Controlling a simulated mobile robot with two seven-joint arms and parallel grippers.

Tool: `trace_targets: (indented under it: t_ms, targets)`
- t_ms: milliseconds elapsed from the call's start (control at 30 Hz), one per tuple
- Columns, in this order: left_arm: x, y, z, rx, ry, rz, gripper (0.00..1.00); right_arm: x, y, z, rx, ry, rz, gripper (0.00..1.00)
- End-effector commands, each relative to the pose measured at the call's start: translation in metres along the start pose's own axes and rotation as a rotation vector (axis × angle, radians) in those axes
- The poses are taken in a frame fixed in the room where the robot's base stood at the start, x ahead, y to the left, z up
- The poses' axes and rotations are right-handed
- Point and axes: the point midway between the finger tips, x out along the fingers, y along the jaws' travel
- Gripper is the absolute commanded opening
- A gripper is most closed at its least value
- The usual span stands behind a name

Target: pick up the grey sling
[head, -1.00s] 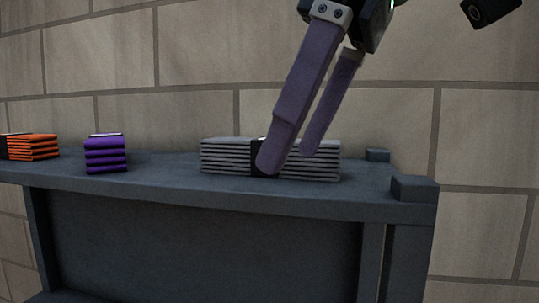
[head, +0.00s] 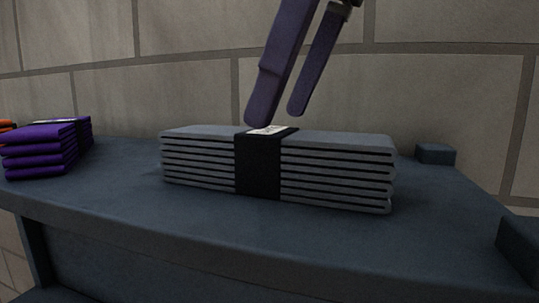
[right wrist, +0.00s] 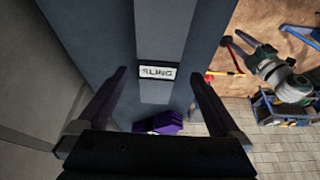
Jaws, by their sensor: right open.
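The grey sling (head: 335,172) is a flat folded stack with a black band (head: 258,165) around its middle. It lies lengthwise on the dark blue shelf top (head: 190,222). My right gripper (head: 277,114) is open and empty, pointing down, with its fingertips close above or behind the band; contact cannot be told. In the right wrist view, the grey sling (right wrist: 165,25) runs between the two spread fingers of my right gripper (right wrist: 160,76), with the band's white label (right wrist: 157,73) reading SLING between them.
A purple folded sling (head: 40,150) lies left of the grey one, with an orange one (head: 6,126) at the left edge. Raised corner blocks (head: 435,154) stand at the shelf's right end. A brick wall (head: 150,90) rises behind. The shelf front is clear.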

Motion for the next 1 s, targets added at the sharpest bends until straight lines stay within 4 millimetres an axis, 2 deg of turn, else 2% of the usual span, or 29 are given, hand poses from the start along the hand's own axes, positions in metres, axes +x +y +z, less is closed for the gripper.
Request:
trace_targets:
  t_ms: [367, 667, 1000]
  targets:
    - [0.0, -0.001, 0.001, 0.006, -0.004, -0.004, 0.5, 0.05, 0.002, 0.002, 0.0, -0.002, -0.002, 1.0]
    - [0.0, -0.003, 0.002, 0.011, -0.005, -0.008, 0.5, 0.054, 0.003, 0.001, 0.0, 0.0, 0.0, 0.99]
    - [0.0, -0.002, 0.002, 0.01, -0.005, -0.007, 0.5, 0.054, 0.003, 0.001, 0.0, 0.0, 0.0, 0.61]
